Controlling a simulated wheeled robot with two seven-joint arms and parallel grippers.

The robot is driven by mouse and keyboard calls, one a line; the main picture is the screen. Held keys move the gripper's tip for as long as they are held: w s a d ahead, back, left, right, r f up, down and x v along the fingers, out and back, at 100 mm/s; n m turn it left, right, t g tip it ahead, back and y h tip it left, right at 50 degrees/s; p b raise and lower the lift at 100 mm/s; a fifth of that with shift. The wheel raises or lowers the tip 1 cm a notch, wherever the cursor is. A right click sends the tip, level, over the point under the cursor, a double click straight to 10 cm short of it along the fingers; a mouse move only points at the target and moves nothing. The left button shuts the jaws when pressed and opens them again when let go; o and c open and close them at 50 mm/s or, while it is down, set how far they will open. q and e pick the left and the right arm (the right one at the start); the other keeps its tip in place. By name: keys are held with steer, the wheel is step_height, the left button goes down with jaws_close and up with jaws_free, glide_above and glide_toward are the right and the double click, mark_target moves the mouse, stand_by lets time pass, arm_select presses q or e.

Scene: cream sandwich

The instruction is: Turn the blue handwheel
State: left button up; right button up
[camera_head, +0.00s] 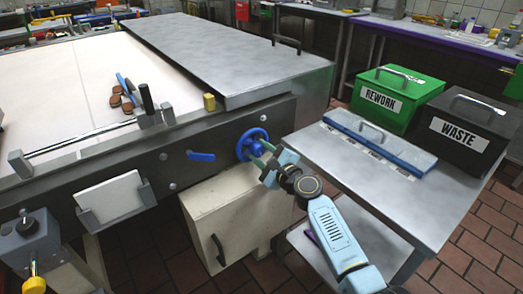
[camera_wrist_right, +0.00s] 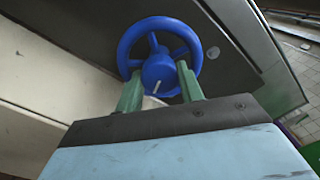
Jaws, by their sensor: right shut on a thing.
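The blue handwheel (camera_head: 251,144) is mounted on the dark side panel of the machine, near its right end. In the right wrist view the handwheel (camera_wrist_right: 159,57) shows as a ring with spokes and a round hub bearing a pale mark. My right gripper (camera_head: 262,153) reaches it from the lower right. Its green fingers (camera_wrist_right: 160,90) are shut on the lower part of the wheel, one at each side of the hub. The finger tips are partly hidden behind the rim and hub. My left gripper is not in view.
A blue lever (camera_head: 201,156) sits on the panel left of the wheel. A cream box (camera_head: 235,210) with a handle is below.

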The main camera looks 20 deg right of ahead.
mark_target(261, 152)
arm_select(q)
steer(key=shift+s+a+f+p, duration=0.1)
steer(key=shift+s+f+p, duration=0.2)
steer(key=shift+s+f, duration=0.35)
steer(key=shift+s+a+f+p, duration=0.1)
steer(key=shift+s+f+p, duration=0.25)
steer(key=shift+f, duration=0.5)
arm_select(e)
steer(key=shift+f+m, duration=0.1)
steer(key=shift+m, duration=1.6)
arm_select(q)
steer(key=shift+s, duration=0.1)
arm_select(e)
steer(key=o, duration=1)
steer(key=shift+s, duration=0.1)
